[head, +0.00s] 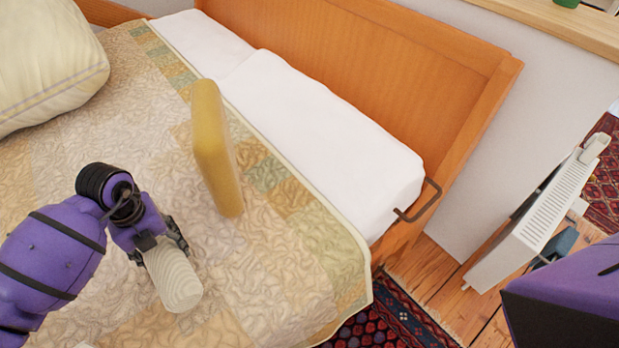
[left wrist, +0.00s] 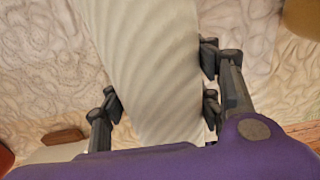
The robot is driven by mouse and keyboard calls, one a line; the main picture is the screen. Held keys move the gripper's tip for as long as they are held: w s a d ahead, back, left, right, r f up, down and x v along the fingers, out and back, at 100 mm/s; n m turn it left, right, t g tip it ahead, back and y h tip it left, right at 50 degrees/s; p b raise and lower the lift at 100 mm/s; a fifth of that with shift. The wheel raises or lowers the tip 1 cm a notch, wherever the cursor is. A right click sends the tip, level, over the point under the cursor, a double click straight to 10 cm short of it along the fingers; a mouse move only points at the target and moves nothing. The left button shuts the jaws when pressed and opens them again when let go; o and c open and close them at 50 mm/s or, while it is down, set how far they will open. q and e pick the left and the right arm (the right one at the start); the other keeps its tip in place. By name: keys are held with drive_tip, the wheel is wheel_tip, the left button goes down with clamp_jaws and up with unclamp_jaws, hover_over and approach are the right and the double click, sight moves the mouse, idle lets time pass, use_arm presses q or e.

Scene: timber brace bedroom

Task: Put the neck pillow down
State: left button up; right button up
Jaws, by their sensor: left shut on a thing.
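The neck pillow (head: 174,280) is a pale grey, ribbed, rounded roll over the patchwork quilt of the bed. My left gripper (head: 160,250) is shut on it, with the fingers on either side. In the left wrist view the pillow (left wrist: 155,60) runs between the dark fingers (left wrist: 162,98) and out of the top of the picture. The quilt (head: 275,290) lies close beneath; I cannot tell whether the pillow touches it. My right gripper is out of view.
A yellow slab-like object (head: 215,150) stands upright on the quilt just beyond the pillow. A cream cushion (head: 45,60) lies at the left. The wooden headboard (head: 380,60) and white bedding (head: 320,130) are behind. A white radiator (head: 535,215) stands right of the bed. The quilt's right part is clear.

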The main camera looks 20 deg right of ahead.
use_arm(q)
drive_tip(key=shift+w+d+f, duration=0.2)
drive_tip(key=shift+f, duration=1.6)
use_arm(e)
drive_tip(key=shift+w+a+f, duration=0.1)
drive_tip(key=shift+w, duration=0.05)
use_arm(q)
drive_tip(key=shift+f, duration=0.15)
drive_tip(key=o, duration=1.4)
wheel_tip(320, 180, up, 12)
drive_tip(key=shift+f+p, duration=0.1)
drive_tip(key=shift+p, duration=0.2)
drive_tip(key=shift+r, duration=0.25)
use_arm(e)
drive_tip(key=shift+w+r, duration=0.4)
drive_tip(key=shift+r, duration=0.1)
